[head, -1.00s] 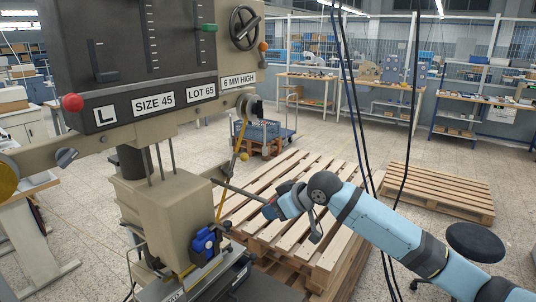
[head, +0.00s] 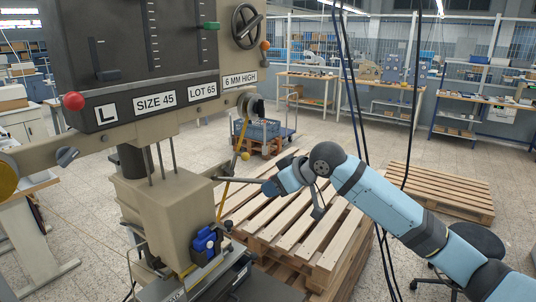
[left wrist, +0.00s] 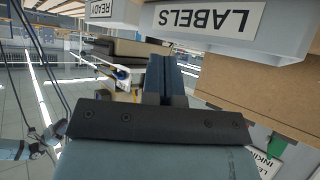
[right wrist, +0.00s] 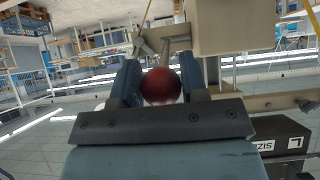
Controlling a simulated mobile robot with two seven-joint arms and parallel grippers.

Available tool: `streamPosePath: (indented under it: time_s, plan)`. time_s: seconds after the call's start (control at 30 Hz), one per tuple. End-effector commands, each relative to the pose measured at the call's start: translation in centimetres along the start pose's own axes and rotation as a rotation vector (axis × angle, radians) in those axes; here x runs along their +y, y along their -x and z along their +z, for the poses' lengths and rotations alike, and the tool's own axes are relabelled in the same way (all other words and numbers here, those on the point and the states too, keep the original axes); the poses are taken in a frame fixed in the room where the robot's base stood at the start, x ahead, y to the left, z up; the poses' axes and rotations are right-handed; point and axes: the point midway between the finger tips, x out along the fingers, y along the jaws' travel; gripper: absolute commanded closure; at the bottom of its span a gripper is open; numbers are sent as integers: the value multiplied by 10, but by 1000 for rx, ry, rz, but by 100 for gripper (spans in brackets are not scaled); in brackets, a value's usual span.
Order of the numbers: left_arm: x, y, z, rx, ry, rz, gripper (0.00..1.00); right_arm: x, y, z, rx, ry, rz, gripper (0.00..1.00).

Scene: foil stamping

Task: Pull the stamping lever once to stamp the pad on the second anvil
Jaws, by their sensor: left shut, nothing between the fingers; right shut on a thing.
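The stamping press (head: 170,205) stands at left in the head view, and its lever rod (head: 240,180) sticks out to the right, nearly level. My right gripper (head: 271,187) is at the rod's outer end. In the right wrist view, my right gripper (right wrist: 160,85) is shut on the lever's dark red ball knob (right wrist: 162,87), between its two fingers. My left gripper is outside the head view. In the left wrist view, my left gripper (left wrist: 167,78) is shut and empty. I cannot make out the anvils or the pad.
Wooden pallets (head: 300,220) are stacked just right of the press, under my right arm. Dark cables (head: 355,110) hang beside that arm. A black stool (head: 470,240) stands at lower right. Grey bins with a LABELS sign (left wrist: 225,25) are close to my left gripper.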

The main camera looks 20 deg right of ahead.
Motion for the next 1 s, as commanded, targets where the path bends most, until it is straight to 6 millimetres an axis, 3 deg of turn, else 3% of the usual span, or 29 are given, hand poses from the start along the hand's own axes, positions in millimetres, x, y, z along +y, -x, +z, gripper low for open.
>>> streamPosePath:
  time_s: [0.3, 1.0]
  plan:
    - [0, 0, 0, 0, 0, 0, 100, 1, 12, -26, 6, 3, 3, 90]
    - [0, 0, 0, 0, 0, 0, 100, 1, 21, -70, 7, 1, 3, 90]
